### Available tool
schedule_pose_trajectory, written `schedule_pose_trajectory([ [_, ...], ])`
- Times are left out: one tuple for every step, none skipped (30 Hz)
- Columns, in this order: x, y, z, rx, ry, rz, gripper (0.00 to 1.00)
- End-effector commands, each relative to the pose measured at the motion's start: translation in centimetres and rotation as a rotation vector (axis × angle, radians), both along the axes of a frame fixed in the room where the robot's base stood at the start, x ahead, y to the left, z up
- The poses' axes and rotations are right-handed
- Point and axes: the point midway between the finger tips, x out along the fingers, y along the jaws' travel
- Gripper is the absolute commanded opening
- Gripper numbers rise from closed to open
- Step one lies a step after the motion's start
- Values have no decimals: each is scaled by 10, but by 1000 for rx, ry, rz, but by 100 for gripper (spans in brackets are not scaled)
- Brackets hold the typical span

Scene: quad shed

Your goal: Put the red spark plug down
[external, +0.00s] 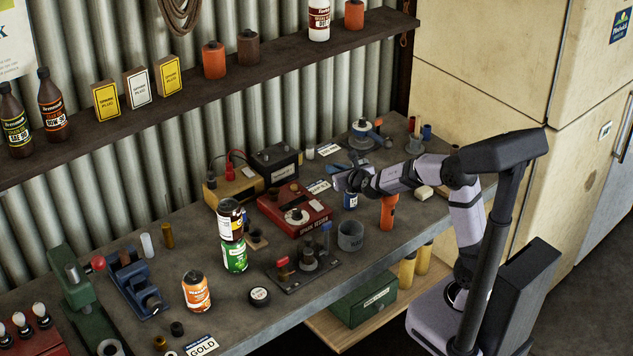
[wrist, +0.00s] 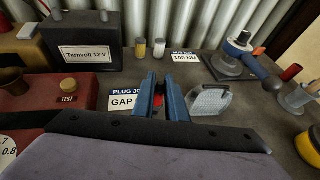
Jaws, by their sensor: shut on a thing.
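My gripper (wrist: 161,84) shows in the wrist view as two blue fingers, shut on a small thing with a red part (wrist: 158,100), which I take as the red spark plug. The fingers and my wrist hide most of it. The fingers are in front of a white card reading "PLUG JO…" and "GAP" (wrist: 122,100). I cannot tell whether the plug touches the bench. In the external view my gripper (external: 337,176) is low over the back of the bench, right of the red tester (external: 292,210); the plug cannot be made out there.
A grey translucent tray (wrist: 209,101) lies just right of the fingers. A black battery (wrist: 88,42) and the tester stand left. A "108 NM" card (wrist: 186,58) and two small cylinders are behind. A round-based tool (wrist: 235,60) stands back right. An orange torch (external: 388,211) stands near the front edge.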

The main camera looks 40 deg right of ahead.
Motion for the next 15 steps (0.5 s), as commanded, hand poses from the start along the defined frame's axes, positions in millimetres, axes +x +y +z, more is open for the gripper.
schedule_pose_trajectory([
  [0, 0, 1, 0, -1, 0, 0],
  [0, 0, 1, 0, -1, 0, 0],
  [0, 0, 1, 0, -1, 0, 0],
  [0, 0, 1, 0, -1, 0, 0],
  [0, 0, 1, 0, -1, 0, 0],
  [0, 0, 0, 0, -1, 0, 0],
  [0, 0, -1, 1, -1, 0, 0],
  [0, 0, -2, 1, -1, 0, 0],
  [0, 0, -3, 1, -1, 0, 0],
  [0, 0, -3, 0, -2, 0, 0],
  [0, 0, -3, 1, -1, 0, 17],
  [0, 0, -2, 1, -1, 0, 26],
  [0, 0, -2, 1, -1, 0, 31],
  [0, 0, -2, 0, 0, 0, 31],
  [0, 0, -2, 0, 0, 0, 31],
])
